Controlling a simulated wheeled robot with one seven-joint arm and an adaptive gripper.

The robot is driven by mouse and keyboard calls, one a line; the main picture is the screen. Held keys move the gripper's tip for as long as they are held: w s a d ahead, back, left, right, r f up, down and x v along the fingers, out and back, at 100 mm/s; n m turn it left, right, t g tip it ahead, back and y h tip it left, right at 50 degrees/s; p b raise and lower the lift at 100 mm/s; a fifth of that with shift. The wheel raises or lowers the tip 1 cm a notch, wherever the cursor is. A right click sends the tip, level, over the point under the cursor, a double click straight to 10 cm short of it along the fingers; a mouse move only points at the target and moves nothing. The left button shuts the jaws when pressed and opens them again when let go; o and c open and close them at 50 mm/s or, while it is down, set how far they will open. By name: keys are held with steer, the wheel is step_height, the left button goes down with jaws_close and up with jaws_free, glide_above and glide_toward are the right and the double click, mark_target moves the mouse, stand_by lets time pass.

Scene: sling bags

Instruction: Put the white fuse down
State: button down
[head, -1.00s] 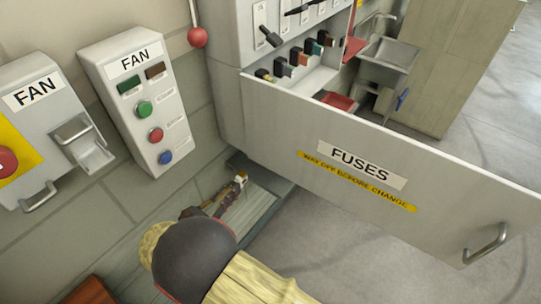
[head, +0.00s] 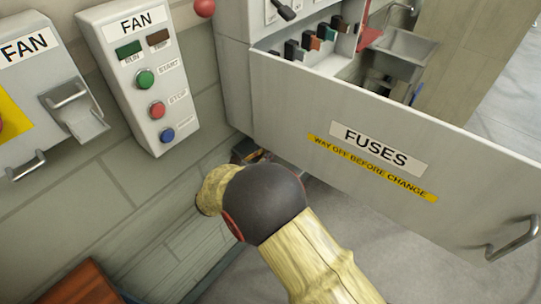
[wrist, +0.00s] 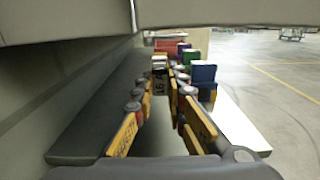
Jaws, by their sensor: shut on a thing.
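In the wrist view my gripper (wrist: 162,92) is shut on the white fuse (wrist: 159,74), a small pale block with dark marking held between the fingertips. The fingers hide part of the fuse, and I cannot tell whether it touches the surface below. A grey shelf (wrist: 98,118) lies under and to the left of the fingers. In the head view my arm hides most of the gripper and the fuse.
Several coloured fuses, among them a blue one (wrist: 203,74), stand just beyond and right of my gripper. The open FUSES door (head: 300,105) reaches across the right. A FAN control box (head: 140,75) hangs on the left wall.

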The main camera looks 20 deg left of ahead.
step_height(320, 180, down, 3)
steer(key=shift+s+a+f+b, duration=0.1)
steer(key=shift+a+b, duration=0.05)
steer(key=shift+b, duration=0.4)
steer(key=c, duration=1.8)
jaws_free()
